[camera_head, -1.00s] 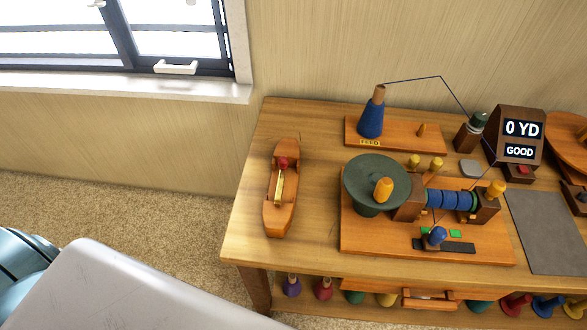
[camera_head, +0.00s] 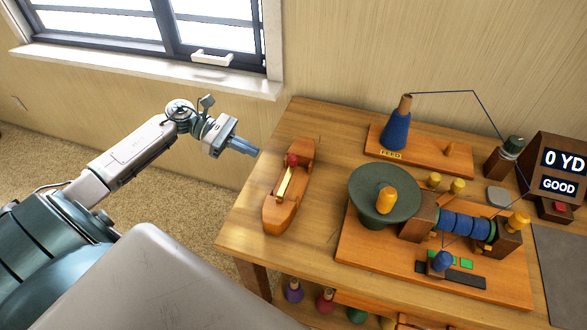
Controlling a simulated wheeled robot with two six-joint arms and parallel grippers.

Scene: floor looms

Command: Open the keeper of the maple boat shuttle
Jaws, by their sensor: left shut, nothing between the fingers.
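The maple boat shuttle (camera_head: 283,214) lies on the left part of the wooden table, its long axis running away from me. In its hollow is a brass-coloured bar, the keeper (camera_head: 284,184), with a red knob (camera_head: 291,159) at the far end. The bar appears to lie down along the hollow. My left gripper (camera_head: 256,152) is shut and empty, left of the shuttle's far end and apart from it, near the table's left edge. My right gripper is not in view.
A winder on a wooden board (camera_head: 350,248) with a dark green disc (camera_head: 370,190) stands right of the shuttle. Behind it is a feed board with a blue cone (camera_head: 396,132). A display (camera_head: 557,168) reads 0 YD, GOOD. Bare tabletop surrounds the shuttle.

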